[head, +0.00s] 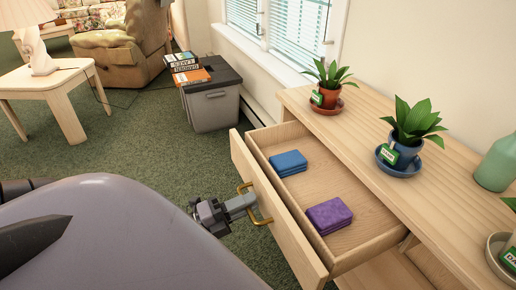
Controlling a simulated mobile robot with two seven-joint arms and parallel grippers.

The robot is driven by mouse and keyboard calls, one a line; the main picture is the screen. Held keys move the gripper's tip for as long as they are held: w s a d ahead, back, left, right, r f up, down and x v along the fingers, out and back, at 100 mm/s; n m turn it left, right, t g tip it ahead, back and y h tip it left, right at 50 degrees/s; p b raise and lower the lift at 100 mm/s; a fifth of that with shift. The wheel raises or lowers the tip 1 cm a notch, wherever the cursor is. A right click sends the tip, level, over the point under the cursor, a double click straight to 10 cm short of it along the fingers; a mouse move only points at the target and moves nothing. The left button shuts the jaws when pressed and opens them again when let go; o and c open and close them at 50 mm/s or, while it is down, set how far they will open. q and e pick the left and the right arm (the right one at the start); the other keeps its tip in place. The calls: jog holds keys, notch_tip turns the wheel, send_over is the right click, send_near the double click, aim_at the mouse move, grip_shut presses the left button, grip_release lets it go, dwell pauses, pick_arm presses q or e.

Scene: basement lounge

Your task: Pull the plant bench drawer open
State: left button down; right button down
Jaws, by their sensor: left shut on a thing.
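The plant bench (375,120) is light wood and stands along the wall on the right. Its drawer (243,165) is pulled out, and its inside shows. A folded blue cloth (289,163) and a folded purple cloth (329,215) lie in the drawer. The drawer front carries a brass handle (261,219). My left gripper (252,207) is shut on the handle in front of the drawer. My right gripper is not in view.
Potted plants stand on the bench top, one in a terracotta pot (329,98) and one in a blue pot (408,152), near a green vase (497,163). A grey bin (212,105) with books on it stands beyond the drawer. Green carpet (135,140) is clear to the left.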

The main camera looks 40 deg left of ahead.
pick_arm(q)
jog(key=shift+s+a, duration=0.2)
jog(key=shift+s, duration=0.3)
jog(key=c, duration=1.3)
grip_release()
jog(key=v, duration=0.7)
